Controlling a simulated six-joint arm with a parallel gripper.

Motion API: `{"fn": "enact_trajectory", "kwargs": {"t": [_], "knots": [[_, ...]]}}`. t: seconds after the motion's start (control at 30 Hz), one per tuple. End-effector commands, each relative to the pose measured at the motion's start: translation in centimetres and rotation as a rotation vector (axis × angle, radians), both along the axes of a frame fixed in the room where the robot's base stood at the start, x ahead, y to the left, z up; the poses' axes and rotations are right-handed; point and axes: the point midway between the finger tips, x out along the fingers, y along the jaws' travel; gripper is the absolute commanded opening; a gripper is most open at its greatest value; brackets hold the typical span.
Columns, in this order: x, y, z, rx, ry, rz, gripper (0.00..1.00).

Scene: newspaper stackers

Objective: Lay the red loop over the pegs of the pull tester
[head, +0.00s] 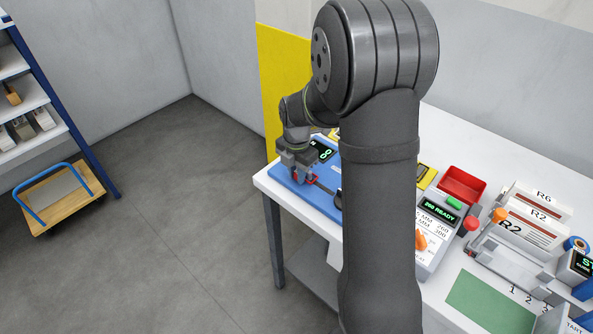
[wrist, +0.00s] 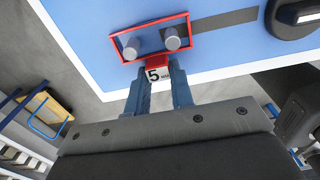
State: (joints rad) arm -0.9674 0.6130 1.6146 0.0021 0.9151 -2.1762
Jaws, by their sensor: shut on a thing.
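The red loop (wrist: 150,24) is a thin rectangular frame with a white tag (wrist: 158,74) marked 5 on its near side. My gripper (wrist: 158,66) is shut on this tagged end with its two blue fingers. In the wrist view both grey pegs, the left peg (wrist: 131,48) and the right peg (wrist: 172,40), show inside the loop's outline. I cannot tell how low the loop sits around them. The blue pull tester (head: 322,205) lies at the table's left corner in the head view, with my gripper (head: 300,174) over it and hiding the pegs.
A dark slot (wrist: 225,21) runs right from the pegs towards a black part (wrist: 291,14) on the tester. A grey device (head: 436,245) with a green screen, a red tray (head: 462,184) and white R-marked stacks (head: 530,232) stand right of my arm.

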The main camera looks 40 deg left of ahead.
Motion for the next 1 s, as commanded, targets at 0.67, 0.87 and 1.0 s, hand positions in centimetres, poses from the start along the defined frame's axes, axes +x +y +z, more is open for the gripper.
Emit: {"fn": "enact_trajectory", "kwargs": {"t": [0.67, 0.87, 1.0], "knots": [[0.0, 0.0, 0.2, 0.001, -0.001, 0.0, 0.47], [0.1, 0.1, 3.4, 0.004, -0.003, 0.0, 0.47], [0.1, 0.1, 6.9, 0.005, -0.003, 0.0, 0.47]]}}
